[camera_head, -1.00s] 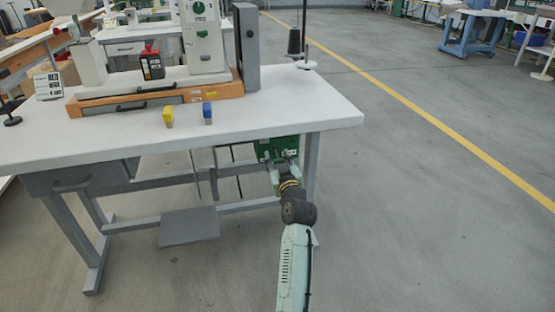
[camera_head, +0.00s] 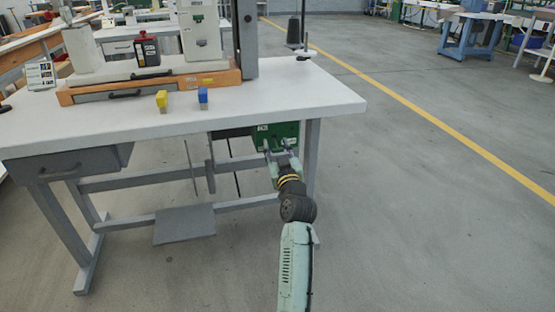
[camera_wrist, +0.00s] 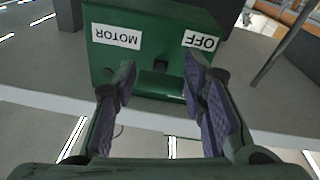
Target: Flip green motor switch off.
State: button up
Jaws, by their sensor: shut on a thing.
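The green motor switch box (camera_head: 287,132) hangs under the right end of the table. In the wrist view the box (camera_wrist: 200,60) shows white MOTOR (camera_wrist: 116,36) and OFF (camera_wrist: 201,41) labels, both upside down. A green switch piece (camera_wrist: 160,84) sticks out from its front. My gripper (camera_wrist: 160,76) has one finger on each side of this piece and is shut on it. In the head view my gripper (camera_head: 281,153) is at the front of the box. The fingers hide part of the box front, and the switch's exact position is hard to tell.
The white tabletop (camera_head: 310,92) overhangs the box. A grey table leg (camera_head: 312,150) stands just right of it. A pedal (camera_head: 184,224) sits low at left. The floor to the right is clear.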

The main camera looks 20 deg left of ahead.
jog(key=shift+s+a+f, duration=0.1)
jog(key=shift+s+a, duration=0.05)
jog(key=shift+a, duration=0.35)
jog(key=o, duration=1.1)
jog(key=shift+d, duration=0.2)
